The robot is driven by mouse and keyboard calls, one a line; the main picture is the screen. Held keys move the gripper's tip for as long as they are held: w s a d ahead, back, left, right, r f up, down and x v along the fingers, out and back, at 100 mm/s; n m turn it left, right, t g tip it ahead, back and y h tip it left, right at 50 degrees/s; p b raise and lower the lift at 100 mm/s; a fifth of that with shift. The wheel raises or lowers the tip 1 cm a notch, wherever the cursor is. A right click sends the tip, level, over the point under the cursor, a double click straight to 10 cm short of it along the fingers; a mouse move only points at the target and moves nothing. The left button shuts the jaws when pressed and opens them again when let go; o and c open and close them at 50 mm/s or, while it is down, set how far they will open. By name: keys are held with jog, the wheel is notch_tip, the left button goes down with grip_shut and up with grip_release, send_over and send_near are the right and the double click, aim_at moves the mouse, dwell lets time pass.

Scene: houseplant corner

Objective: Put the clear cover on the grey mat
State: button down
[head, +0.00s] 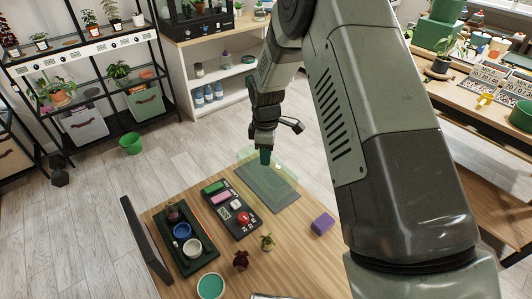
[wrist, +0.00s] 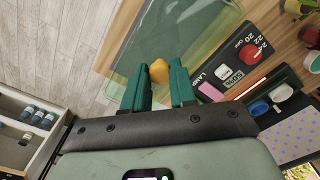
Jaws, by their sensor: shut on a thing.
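The clear cover (head: 284,172) is a see-through, green-tinted box at the far edge of the wooden table, over the grey mat (head: 268,197). My gripper (head: 265,157) points down at the cover's top. In the wrist view my gripper (wrist: 158,78) is shut on the cover's orange knob (wrist: 158,70), with one teal finger on each side. The cover's clear wall (wrist: 215,45) spreads beyond the fingers there, partly over the grey mat (wrist: 160,22). I cannot tell whether the cover's bottom rim touches the mat or hangs just above it.
Left of the mat is a dark switch panel (head: 239,228) with a red button. Further left is a black tray (head: 176,262) with small bowls. A purple block (head: 322,223) lies right of the mat. Small plants (head: 267,242) stand nearer. Bare wood shows between these things.

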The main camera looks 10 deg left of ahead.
jog(key=shift+f, duration=0.1)
jog(key=shift+c, duration=1.8)
grip_release()
jog(key=shift+r, duration=3.5)
jog(key=shift+r, duration=0.1)
